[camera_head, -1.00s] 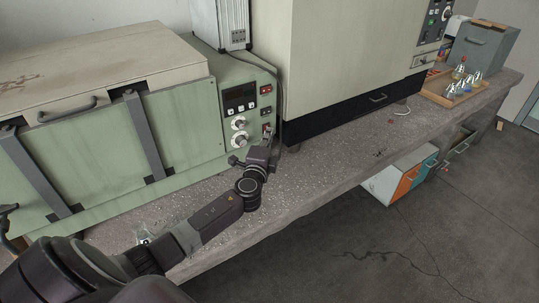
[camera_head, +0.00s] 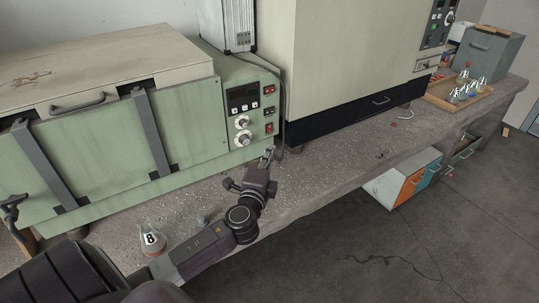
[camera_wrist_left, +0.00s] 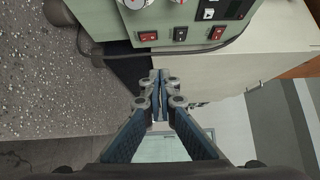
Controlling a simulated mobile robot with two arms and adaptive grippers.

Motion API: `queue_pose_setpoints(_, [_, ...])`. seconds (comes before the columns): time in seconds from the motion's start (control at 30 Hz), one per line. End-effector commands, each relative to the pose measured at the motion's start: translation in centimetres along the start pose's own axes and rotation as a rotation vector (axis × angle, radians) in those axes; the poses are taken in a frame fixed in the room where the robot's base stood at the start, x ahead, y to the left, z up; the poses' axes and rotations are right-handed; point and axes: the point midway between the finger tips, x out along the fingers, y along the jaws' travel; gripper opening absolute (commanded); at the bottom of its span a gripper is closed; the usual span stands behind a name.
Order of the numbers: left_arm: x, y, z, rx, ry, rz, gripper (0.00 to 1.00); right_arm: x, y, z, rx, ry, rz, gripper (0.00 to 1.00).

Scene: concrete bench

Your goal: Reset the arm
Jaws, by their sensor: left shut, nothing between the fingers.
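My left arm comes in from the lower left of the head view. Its gripper (camera_head: 268,155) is above the bench, in front of the green machine's control panel (camera_head: 250,109). In the left wrist view the gripper (camera_wrist_left: 160,76) is shut, with its fingertips together and nothing between them. The panel's red switches (camera_wrist_left: 182,34) show just beyond the fingertips there, apart from them. My right gripper is in neither view.
A flask labelled 8 (camera_head: 151,240) stands on the concrete bench (camera_head: 330,160) beside my left forearm. A large cream cabinet (camera_head: 350,55) stands behind. A wooden tray of flasks (camera_head: 440,100) is at the far right. The bench's front edge drops to open floor.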

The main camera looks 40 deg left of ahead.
Motion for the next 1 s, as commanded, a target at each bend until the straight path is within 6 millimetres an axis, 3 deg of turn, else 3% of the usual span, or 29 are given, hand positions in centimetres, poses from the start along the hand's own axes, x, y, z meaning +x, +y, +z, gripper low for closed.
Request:
queue_pose_setpoints(0.73, [-1.0,0.6,0.1,-0.035,-0.013,0.023,0.0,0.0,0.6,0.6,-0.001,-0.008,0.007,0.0])
queue_pose_setpoints(0.87, [-4.3,3.8,0.4,-0.204,-0.087,0.147,0.0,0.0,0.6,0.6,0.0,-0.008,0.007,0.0])
queue_pose_setpoints(1.0, [-11.9,10.1,0.4,-0.492,-0.239,0.419,0.0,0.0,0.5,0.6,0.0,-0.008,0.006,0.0])
